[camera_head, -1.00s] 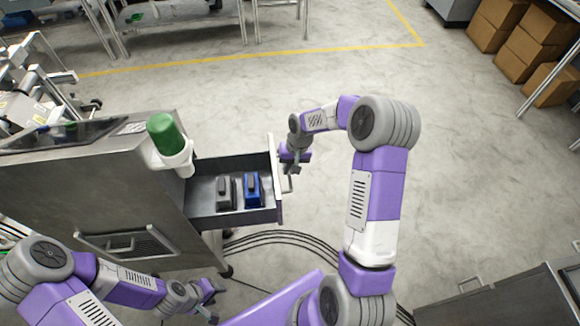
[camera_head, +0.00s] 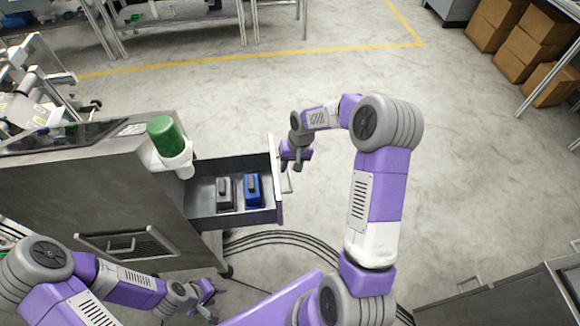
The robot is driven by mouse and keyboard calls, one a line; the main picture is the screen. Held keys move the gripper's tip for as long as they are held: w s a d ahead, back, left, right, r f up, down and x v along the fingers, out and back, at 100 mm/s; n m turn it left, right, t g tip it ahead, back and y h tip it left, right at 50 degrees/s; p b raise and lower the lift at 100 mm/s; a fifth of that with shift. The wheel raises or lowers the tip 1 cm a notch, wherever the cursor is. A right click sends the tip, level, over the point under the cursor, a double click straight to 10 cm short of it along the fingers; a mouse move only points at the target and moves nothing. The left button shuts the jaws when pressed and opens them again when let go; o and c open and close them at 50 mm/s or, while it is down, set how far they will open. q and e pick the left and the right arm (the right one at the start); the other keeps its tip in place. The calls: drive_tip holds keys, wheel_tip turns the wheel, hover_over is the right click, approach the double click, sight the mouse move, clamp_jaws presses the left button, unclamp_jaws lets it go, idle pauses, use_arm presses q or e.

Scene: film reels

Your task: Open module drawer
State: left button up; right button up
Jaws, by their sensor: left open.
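The module drawer (camera_head: 235,217) is pulled out from the right side of the metal cabinet (camera_head: 60,190). A grey module (camera_head: 225,194) and a blue module (camera_head: 253,189) sit inside it, side by side. The drawer's handle (camera_head: 289,181) is on the outer face of its front panel. My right gripper (camera_head: 301,161) is just above and beside this handle, at the upper end of the front panel. Its fingers are small and I cannot tell their gap or whether they touch the handle. My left gripper (camera_head: 211,301) is open and empty, low in front of the cabinet.
A green-capped bottle (camera_head: 166,136) is in a white holder at the cabinet's corner. Cables (camera_head: 285,238) lie on the floor below the drawer.

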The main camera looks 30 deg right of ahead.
use_arm(q)
drive_tip(key=shift+r+p, duration=0.7)
drive_tip(key=shift+r, duration=0.2)
use_arm(e)
wheel_tip(320, 180, up, 6)
drive_tip(key=d, duration=0.1)
drive_tip(key=shift+s, duration=0.25)
